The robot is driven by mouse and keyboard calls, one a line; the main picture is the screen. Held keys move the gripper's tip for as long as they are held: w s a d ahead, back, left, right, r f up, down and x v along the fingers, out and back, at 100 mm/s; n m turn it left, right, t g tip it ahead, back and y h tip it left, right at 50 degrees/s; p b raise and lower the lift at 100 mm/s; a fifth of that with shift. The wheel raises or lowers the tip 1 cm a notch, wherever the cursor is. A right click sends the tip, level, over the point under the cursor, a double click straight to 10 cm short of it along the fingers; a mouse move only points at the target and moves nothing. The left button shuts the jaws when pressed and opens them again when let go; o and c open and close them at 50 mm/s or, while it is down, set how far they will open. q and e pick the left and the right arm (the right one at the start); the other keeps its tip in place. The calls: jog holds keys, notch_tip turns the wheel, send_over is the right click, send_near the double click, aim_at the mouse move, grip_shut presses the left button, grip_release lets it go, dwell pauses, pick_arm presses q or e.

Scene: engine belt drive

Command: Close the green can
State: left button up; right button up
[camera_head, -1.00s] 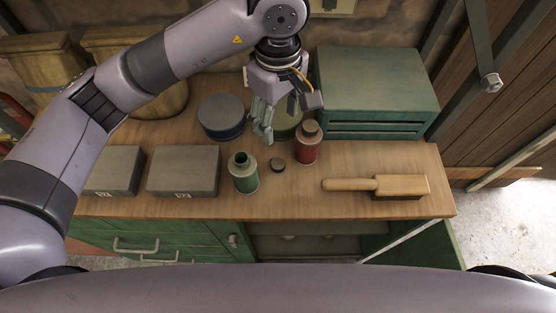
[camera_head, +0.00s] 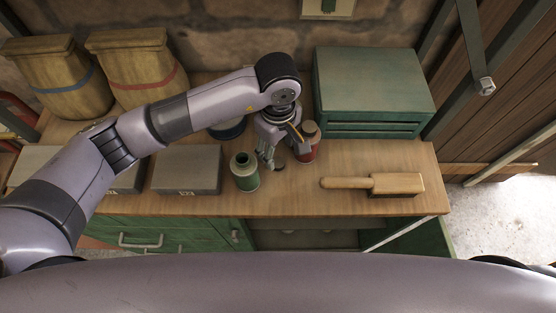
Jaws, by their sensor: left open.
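The green can (camera_head: 244,177) stands upright on the wooden workbench, its dark round mouth uncovered. A small dark cap (camera_head: 280,168) lies on the bench just right of it, partly hidden by my left gripper (camera_head: 279,158). That gripper comes down from above, open, with its fingers around or just above the cap; I cannot tell if they touch it. The red can (camera_head: 309,150) with a dark cap on top stands just right of the gripper, very close to its finger. My right gripper is out of view.
A brush with a wooden handle (camera_head: 347,183) lies to the right. Grey boxes (camera_head: 187,168) stand left of the green can. A green drawer chest (camera_head: 372,88) is at the back right. A blue round tin (camera_head: 228,129) is mostly behind my arm. The bench front (camera_head: 300,204) is clear.

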aim_at(278, 162)
pick_arm(q)
jog(key=shift+f+p, duration=0.75)
jog(key=shift+f, duration=2.15)
jog(key=c, duration=0.8)
